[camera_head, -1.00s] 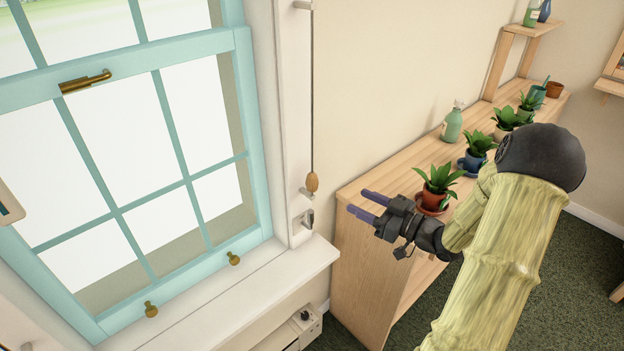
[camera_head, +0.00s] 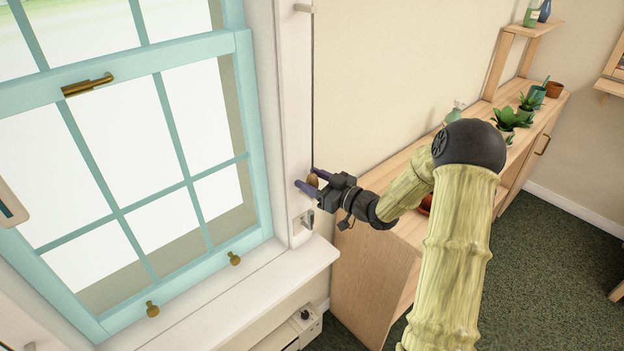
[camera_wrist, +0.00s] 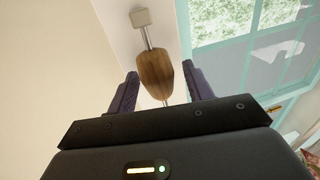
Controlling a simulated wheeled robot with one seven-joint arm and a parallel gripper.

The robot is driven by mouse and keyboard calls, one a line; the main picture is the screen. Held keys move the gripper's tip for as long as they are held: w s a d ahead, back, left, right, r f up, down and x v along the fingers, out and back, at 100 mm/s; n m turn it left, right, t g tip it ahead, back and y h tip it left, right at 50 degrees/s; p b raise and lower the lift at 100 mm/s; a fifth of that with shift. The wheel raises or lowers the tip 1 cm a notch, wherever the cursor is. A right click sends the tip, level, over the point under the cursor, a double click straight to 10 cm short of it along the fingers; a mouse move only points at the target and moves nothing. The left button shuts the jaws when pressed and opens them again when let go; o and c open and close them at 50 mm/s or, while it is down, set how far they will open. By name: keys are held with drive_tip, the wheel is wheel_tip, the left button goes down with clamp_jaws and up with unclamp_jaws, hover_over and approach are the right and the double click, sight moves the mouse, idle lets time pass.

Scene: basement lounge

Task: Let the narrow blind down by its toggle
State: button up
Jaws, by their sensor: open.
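The toggle (camera_head: 313,181) is a small brown wooden bob at the bottom of a thin cord (camera_head: 312,90) beside the window frame. In the wrist view the wooden toggle (camera_wrist: 155,75) hangs between my two dark purple fingers. My gripper (camera_head: 308,180) is open around the toggle, with a visible gap on each side in the wrist view (camera_wrist: 158,88). The fingers partly hide the toggle in the head view. The blind itself cannot be made out.
The teal window (camera_head: 130,170) with brass knobs is at the left, above a white sill (camera_head: 270,285). A metal fitting (camera_head: 307,219) sits on the frame just below the toggle. A wooden cabinet (camera_head: 365,270) with potted plants (camera_head: 508,117) stands to the right.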

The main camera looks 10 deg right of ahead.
clamp_jaws()
wheel_tip(320, 180, up, 36)
drive_tip(key=p, duration=2.2)
drive_tip(key=shift+w+f, duration=0.1)
drive_tip(key=shift+f, duration=0.15)
drive_tip(key=shift+r, duration=0.1)
drive_tip(key=shift+c, duration=0.2)
unclamp_jaws()
drive_tip(key=shift+o, duration=0.2)
